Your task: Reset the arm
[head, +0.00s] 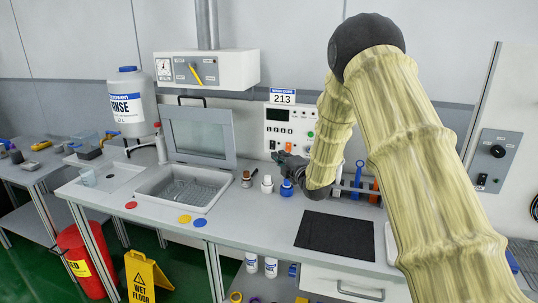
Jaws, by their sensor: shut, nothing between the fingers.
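My arm, in a pale yellow ribbed sleeve (415,150), comes in from the lower right, rises to a dark joint at the top, and bends down towards the bench. My gripper (280,157) is dark and small at its end, pointing left. It is shut and empty, in front of the control panel and, in the picture, just above a blue bottle (286,188). I cannot tell its exact height over the bench. The sleeve hides part of the rack behind it.
On the bench are a sink-like basin (211,202) with its lid raised, a white bottle (267,184), a brown bottle (247,180), a black mat (340,234) and coloured discs (184,219). A rinse jug (128,105) stands at left. A yellow wet-floor sign (147,280) stands below.

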